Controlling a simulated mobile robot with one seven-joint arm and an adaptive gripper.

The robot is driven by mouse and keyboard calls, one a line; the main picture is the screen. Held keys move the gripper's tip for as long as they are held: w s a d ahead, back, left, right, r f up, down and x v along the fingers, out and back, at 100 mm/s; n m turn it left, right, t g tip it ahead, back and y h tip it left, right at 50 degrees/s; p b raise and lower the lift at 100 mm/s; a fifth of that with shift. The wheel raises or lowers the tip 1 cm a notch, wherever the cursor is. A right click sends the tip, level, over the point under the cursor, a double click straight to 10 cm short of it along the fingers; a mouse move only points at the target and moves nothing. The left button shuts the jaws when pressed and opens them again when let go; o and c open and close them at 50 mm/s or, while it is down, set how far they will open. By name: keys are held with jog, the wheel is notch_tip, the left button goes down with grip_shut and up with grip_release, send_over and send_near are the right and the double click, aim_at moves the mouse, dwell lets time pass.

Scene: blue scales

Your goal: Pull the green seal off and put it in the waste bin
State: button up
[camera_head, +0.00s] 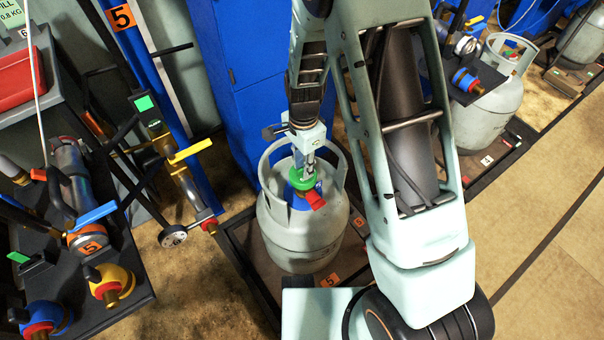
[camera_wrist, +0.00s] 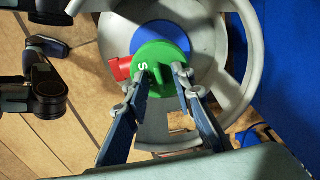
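The green seal (camera_head: 300,181) sits on top of the valve of the grey gas cylinder (camera_head: 297,240) in the head view. In the wrist view the seal (camera_wrist: 158,52) is a round green cap with a white letter and a small raised tab. My gripper (camera_head: 305,168) points down at the seal from above. In the wrist view my gripper (camera_wrist: 161,77) has its fingertips apart, one on each side of the tab. I cannot tell whether they touch it. I cannot surely identify the waste bin.
A red valve part (camera_head: 315,198) sticks out beside the seal. The cylinder's handle ring (camera_head: 338,163) surrounds the valve. A blue cabinet (camera_head: 238,100) stands behind. A rack with hoses and a yellow lever (camera_head: 190,151) is at left. A grey container (camera_head: 62,88) holding something red stands upper left.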

grip_shut()
jog(key=shift+r, duration=0.25)
jog(key=shift+r+p, duration=1.3)
jog(key=shift+r, duration=0.1)
jog(key=shift+r+p, duration=2.35)
jog(key=shift+r, duration=0.65)
